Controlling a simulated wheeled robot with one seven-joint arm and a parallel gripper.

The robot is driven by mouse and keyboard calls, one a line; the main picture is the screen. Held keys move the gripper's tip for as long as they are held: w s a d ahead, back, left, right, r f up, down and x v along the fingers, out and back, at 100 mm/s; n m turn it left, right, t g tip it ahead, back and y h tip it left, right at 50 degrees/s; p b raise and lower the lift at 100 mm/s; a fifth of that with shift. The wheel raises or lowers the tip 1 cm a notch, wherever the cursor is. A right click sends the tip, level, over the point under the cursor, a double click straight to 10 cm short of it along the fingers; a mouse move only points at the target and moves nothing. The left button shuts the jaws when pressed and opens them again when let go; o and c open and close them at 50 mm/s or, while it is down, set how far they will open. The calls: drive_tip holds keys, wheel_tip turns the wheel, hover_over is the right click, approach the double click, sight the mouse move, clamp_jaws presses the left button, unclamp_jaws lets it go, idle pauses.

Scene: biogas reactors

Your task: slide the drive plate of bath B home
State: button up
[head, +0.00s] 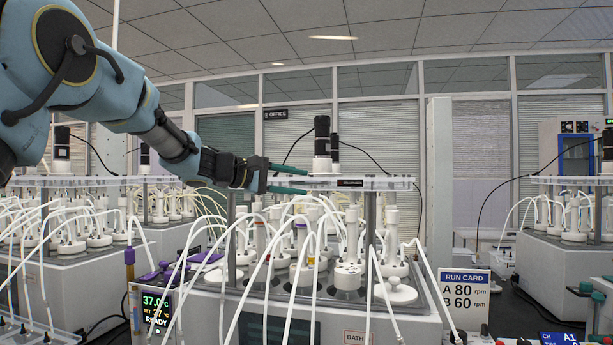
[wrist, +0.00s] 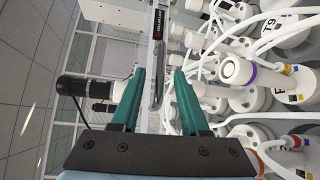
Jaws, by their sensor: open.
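The drive plate (head: 390,184) is a clear, flat plate on posts above the bath in the middle of the head view. A black motor on a white mount (head: 322,150) stands on it. My gripper (head: 303,181) reaches in from the left at the height of the plate's front edge, its green fingers open. In the wrist view, the plate (wrist: 160,20) runs edge-on between the two fingers (wrist: 160,72), with a grey bar-like handle (wrist: 157,88) on it. I cannot tell whether a finger touches it. The bath's label (head: 356,338) reads "BATH"; its letter is hidden.
White tubes (head: 272,265) arch over capped reactors (head: 348,275) below the plate. A display (head: 155,310) reads 37.0 and READY. A run card (head: 464,295) gives A 80, B 60 rpm. Similar baths (head: 75,265) stand left and right (head: 565,265).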

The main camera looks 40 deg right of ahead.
drive_tip(key=shift+p+x, duration=0.4)
drive_tip(key=shift+x, duration=1)
drive_tip(key=shift+c, duration=0.2)
clamp_jaws()
